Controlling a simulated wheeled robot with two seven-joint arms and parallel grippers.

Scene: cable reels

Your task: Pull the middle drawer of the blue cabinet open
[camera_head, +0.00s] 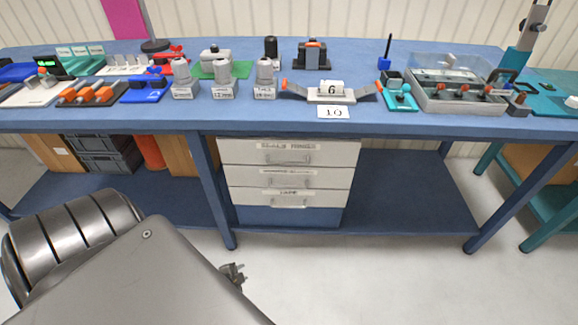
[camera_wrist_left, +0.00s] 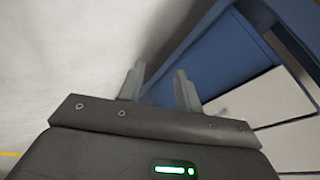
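The blue cabinet (camera_head: 290,217) stands under the workbench, with a stack of white drawer fronts that all look shut. The middle drawer (camera_head: 250,179) has a label strip and a bar handle between the top and bottom drawers. My right gripper is not in view.
The blue workbench (camera_head: 300,120) overhangs the cabinet, with a leg (camera_head: 212,190) close to its left side. A blue lower shelf (camera_head: 410,195) runs on both sides. Dark crates (camera_head: 105,152) stand at left. The pale floor (camera_head: 370,280) in front is clear.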

